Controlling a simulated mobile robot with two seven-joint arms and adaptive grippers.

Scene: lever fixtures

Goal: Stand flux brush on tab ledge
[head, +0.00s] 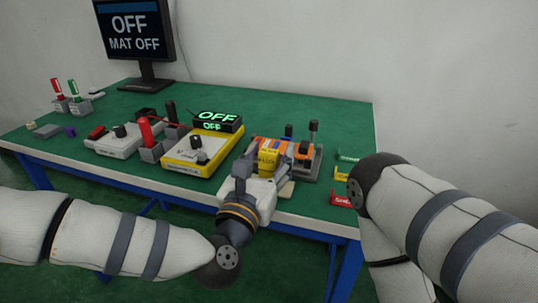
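My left gripper (264,168) reaches over the front edge of the green table. Its fingers are at a small yellow block (267,161) with dark lettering, at the front of an orange and grey fixture (283,149). I cannot tell whether the fingers are closed on the block or only beside it. Upright dark-topped levers (313,134) stand at the fixture's back and right. I cannot make out which thing is the flux brush or the tab ledge; my gripper hides part of the fixture's front. My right arm shows at the right, but its gripper is outside the view.
A yellow box (196,158) with a display reading OFF stands left of the gripper. A red-handled lever (146,134) and a white box (113,143) lie further left. Small green, yellow and red labelled blocks (341,175) line the right edge. A monitor (134,32) reads MAT OFF.

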